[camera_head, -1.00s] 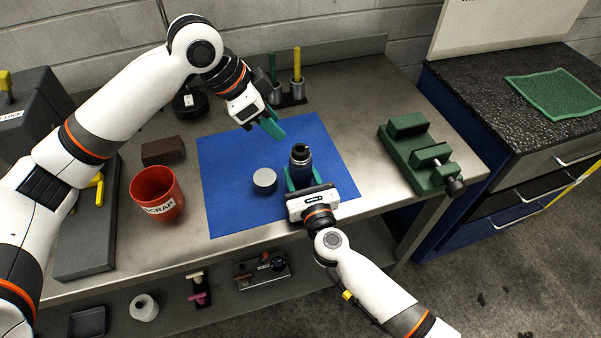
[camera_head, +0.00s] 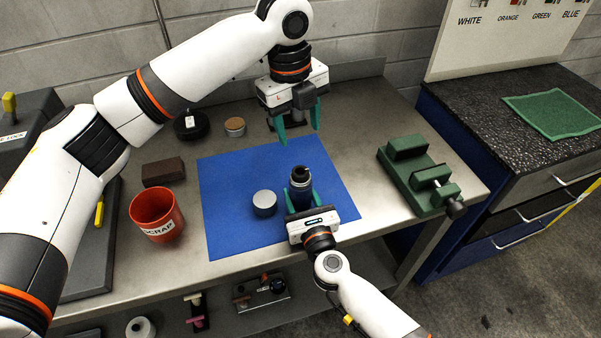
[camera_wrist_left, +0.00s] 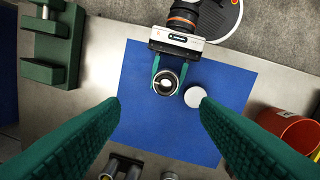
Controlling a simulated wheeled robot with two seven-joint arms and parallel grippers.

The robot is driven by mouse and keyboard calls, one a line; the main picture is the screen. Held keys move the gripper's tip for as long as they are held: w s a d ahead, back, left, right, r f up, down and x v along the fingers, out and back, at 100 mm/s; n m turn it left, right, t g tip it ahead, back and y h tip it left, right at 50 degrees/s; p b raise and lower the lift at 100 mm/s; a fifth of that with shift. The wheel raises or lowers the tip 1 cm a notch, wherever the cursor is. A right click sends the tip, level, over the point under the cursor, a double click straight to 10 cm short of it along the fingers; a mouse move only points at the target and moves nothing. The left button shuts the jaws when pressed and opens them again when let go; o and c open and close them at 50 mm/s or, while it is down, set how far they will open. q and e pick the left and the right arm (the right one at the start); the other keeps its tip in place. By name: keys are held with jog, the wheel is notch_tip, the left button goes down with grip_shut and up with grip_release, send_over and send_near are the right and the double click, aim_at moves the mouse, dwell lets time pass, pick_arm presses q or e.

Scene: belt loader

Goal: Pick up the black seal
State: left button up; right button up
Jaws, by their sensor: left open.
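A dark cylindrical part (camera_head: 300,182) stands upright on the blue mat, with a black ring at its top that may be the black seal (camera_head: 300,171). In the left wrist view the ring surrounds a pale centre (camera_wrist_left: 166,83). My right gripper (camera_head: 300,197) has its green fingers on both sides of the cylinder, seemingly closed on it. My left gripper (camera_head: 299,135) is open and empty, above and behind the cylinder, fingers pointing down. In the left wrist view the cylinder lies between and beyond the left gripper's fingers (camera_wrist_left: 160,112).
A grey round piece (camera_head: 264,203) sits left of the cylinder on the blue mat (camera_head: 228,220). A green vise (camera_head: 418,175) stands to the right.

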aim_at(300, 166)
pick_arm(q)
jog(key=f+m, duration=0.1)
jog(key=f, duration=0.4)
jog(key=f+m+y, duration=0.1)
jog(key=f+m, duration=0.1)
jog(key=f, duration=0.3)
jog(key=shift+s+d+f, duration=0.1)
jog(key=shift+d+f, duration=0.1)
jog(key=shift+f, duration=0.2)
jog(key=c, duration=1.1)
